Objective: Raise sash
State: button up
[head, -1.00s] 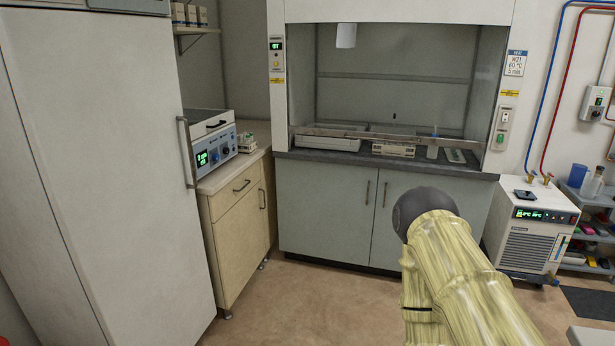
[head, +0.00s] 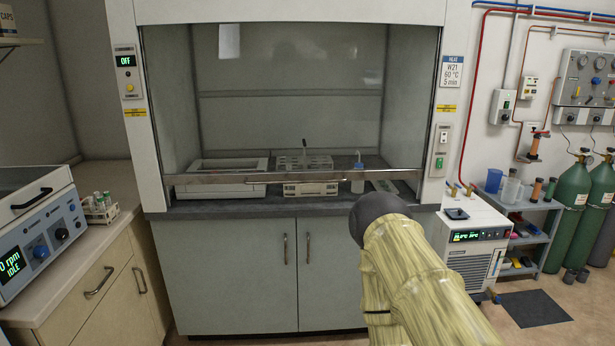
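The fume hood stands ahead in the head view, and its glass sash (head: 290,100) is down nearly to the worktop. The sash's metal bottom rail (head: 290,177) runs level across the opening, just above the dark worktop edge (head: 250,207). Behind the glass are a white tray (head: 225,172), a rack on a white device (head: 305,165) and a wash bottle (head: 358,174). My arm, in a yellowish sleeve, reaches up from the lower right with its dark rounded end in front of the cabinet. My gripper's fingers do not show.
A centrifuge (head: 40,232) and a tube rack (head: 100,208) sit on the left counter. A chiller (head: 475,245) stands right of the hood, with a shelf cart (head: 525,225) and green gas cylinders (head: 570,205) beyond. Cabinet doors (head: 245,275) are below the hood.

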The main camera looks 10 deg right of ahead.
aim_at(278, 177)
jog(key=z, duration=0.35)
jog(key=i, duration=1.4)
jog(key=z, duration=0.4)
